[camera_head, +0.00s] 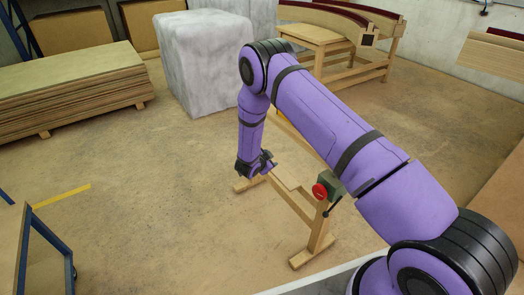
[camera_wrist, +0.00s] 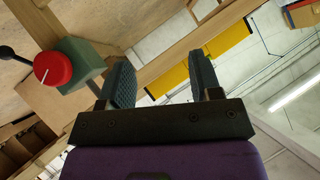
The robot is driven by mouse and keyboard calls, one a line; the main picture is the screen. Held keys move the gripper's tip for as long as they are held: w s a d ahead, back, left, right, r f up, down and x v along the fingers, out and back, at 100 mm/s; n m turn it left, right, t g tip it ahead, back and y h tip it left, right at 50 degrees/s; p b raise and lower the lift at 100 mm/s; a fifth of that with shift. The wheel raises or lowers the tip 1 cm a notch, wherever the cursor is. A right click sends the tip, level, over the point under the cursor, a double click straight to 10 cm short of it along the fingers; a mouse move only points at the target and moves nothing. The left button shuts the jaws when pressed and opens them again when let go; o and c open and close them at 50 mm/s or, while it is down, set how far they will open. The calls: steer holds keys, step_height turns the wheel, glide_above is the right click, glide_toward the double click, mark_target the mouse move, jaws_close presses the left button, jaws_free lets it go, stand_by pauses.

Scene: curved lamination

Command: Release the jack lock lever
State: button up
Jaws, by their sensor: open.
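A wooden trestle-like stand (camera_head: 318,232) carries a small green box (camera_head: 334,185) with a red round knob (camera_head: 320,191) on its face. A thin dark lever (camera_head: 334,205) shows beside the box; it may be the jack lock lever. In the wrist view the green box (camera_wrist: 82,62) and red knob (camera_wrist: 53,67) are at upper left, with a black ball-ended lever (camera_wrist: 8,53) at the left edge. My gripper (camera_head: 265,163) is left of the box in the head view. In the wrist view my gripper (camera_wrist: 165,78) is open with nothing held between its fingers.
A pale wrapped block (camera_head: 205,65) stands behind my arm, and stacked boards (camera_head: 70,90) lie at left. A curved wooden form (camera_head: 340,30) stands at the back. A blue-framed cart (camera_head: 45,250) is front left. Yellow bars (camera_wrist: 226,52) show beyond the fingers.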

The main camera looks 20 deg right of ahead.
steer(key=w+a+r+n+t+y, duration=0.15)
steer(key=r+y, duration=0.25)
steer(key=r, duration=1.1)
steer(key=a+r+n+y, duration=0.2)
steer(key=r+n+y, duration=0.1)
steer(key=r, duration=1.2)
steer(key=s+r+n+y, duration=0.25)
steer(key=s+r, duration=0.35)
steer(key=r, duration=0.5)
steer(key=s+d+r+n+g+y, duration=0.1)
steer(key=s+r+n, duration=0.2)
steer(key=s+r, duration=0.45)
steer(key=s+d+r+n+g, duration=0.15)
steer(key=s+r, duration=0.25)
steer(key=s, duration=0.7)
steer(key=s+d+n+g+h, duration=0.1)
steer(key=s+d+n, duration=0.1)
steer(key=s, duration=0.9)
steer(key=s+d+r+n+h, duration=0.1)
steer(key=s+d+n, duration=0.1)
steer(key=s, duration=0.9)
steer(key=shift+s+d+g, duration=0.2)
steer(key=shift+s+g, duration=0.2)
